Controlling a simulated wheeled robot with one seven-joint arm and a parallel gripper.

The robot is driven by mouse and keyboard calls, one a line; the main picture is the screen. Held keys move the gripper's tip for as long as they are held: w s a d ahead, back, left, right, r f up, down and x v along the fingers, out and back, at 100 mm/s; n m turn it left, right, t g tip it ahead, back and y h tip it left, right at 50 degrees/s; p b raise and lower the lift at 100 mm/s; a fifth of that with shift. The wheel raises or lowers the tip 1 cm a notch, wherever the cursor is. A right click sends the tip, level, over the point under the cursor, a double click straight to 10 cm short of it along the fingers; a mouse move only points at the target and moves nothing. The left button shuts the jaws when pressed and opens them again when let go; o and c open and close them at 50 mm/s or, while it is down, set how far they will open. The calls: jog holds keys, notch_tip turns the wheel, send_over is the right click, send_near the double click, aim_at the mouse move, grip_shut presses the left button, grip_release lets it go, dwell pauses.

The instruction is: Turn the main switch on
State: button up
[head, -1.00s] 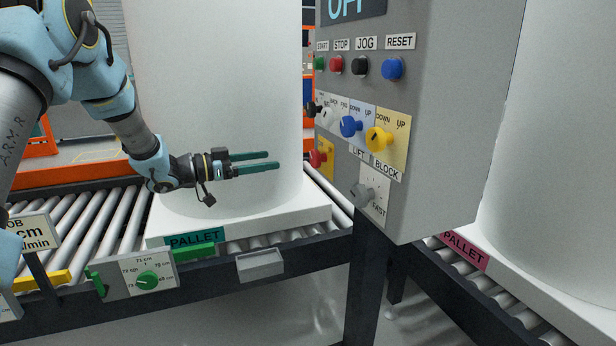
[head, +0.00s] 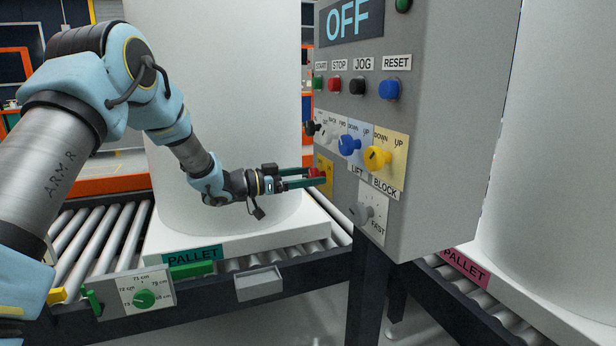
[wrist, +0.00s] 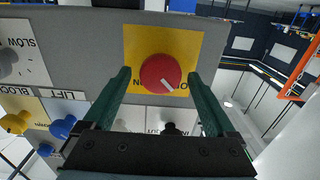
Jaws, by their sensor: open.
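The main switch is a red knob (wrist: 160,75) on a yellow plate (wrist: 188,40) on the control box. In the head view the red knob (head: 317,172) shows low on the left side of the box, partly hidden by my fingers. Its white mark points diagonally in the wrist view. The display (head: 348,20) on the box reads OFF. My gripper (head: 305,178) is open, with its green fingers reaching to the knob. In the wrist view my gripper (wrist: 160,92) has one finger on each side of the knob, with gaps visible.
Beside the switch are the blue knob (head: 349,145), the yellow knob (head: 377,158) and the grey speed knob (head: 363,213). Push buttons sit above. A large white tank (head: 230,90) on a pallet stands on the roller conveyor behind my arm.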

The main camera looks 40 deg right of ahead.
jog(key=c, duration=1.4)
jog(key=shift+f+m, duration=0.1)
jog(key=shift+m, duration=0.2)
jog(key=m+b, duration=0.5)
jog(key=b, duration=0.1)
jog(key=m+b, duration=1.2)
jog(key=b, duration=0.1)
jog(key=shift+s+a+f, duration=0.15)
jog(key=shift+s+f, duration=0.05)
jog(key=shift+f, duration=0.15)
jog(key=shift+r+m, duration=0.1)
jog(key=shift+m, duration=0.2)
